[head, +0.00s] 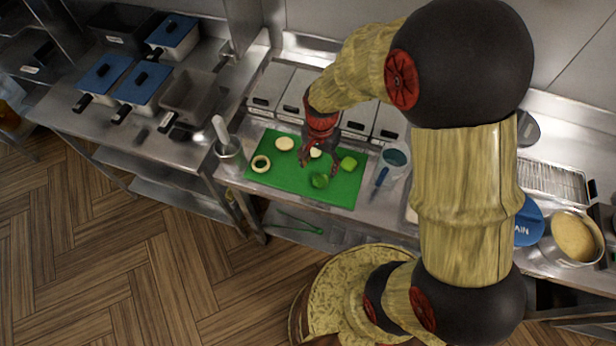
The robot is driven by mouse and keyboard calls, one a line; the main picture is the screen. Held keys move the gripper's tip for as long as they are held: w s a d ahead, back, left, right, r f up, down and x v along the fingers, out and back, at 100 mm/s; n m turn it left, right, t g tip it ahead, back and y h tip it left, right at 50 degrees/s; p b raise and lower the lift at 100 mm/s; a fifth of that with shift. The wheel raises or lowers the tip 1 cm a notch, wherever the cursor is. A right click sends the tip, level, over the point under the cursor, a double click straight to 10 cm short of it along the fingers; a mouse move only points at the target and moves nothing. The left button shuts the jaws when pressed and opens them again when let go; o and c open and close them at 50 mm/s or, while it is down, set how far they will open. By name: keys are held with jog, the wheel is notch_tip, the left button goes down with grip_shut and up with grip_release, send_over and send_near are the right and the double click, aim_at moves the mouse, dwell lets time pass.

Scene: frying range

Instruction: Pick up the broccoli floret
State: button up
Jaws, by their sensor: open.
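Two green pieces lie on the green cutting board (290,187). One is a darker rounded piece (320,181) near the board's front edge, and the other is a brighter green piece (348,162) toward its right side. Both are small here, and I cannot tell for sure which is the broccoli floret. My gripper (319,164) is open and points down over the board, just behind the darker piece and left of the brighter one. Nothing shows held between its fingers. A pale piece (315,153) is partly hidden behind the fingers.
A container (395,158) stands to the right. Lidded bins (270,88) line the back. My arm hides part of the counter.

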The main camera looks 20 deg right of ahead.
aim_at(321, 179)
jog(key=shift+d+m, duration=0.25)
jog(key=shift+m, duration=0.15)
jog(key=shift+a+f, duration=0.15)
jog(key=shift+f, duration=0.3)
jog(key=f, duration=0.7)
jog(key=shift+s+d+b, duration=0.15)
jog(key=shift+d+b, duration=0.1)
jog(key=shift+b, duration=0.15)
jog(key=shift+r, duration=0.1)
jog(key=c, duration=0.3)
jog(key=c, duration=0.6)
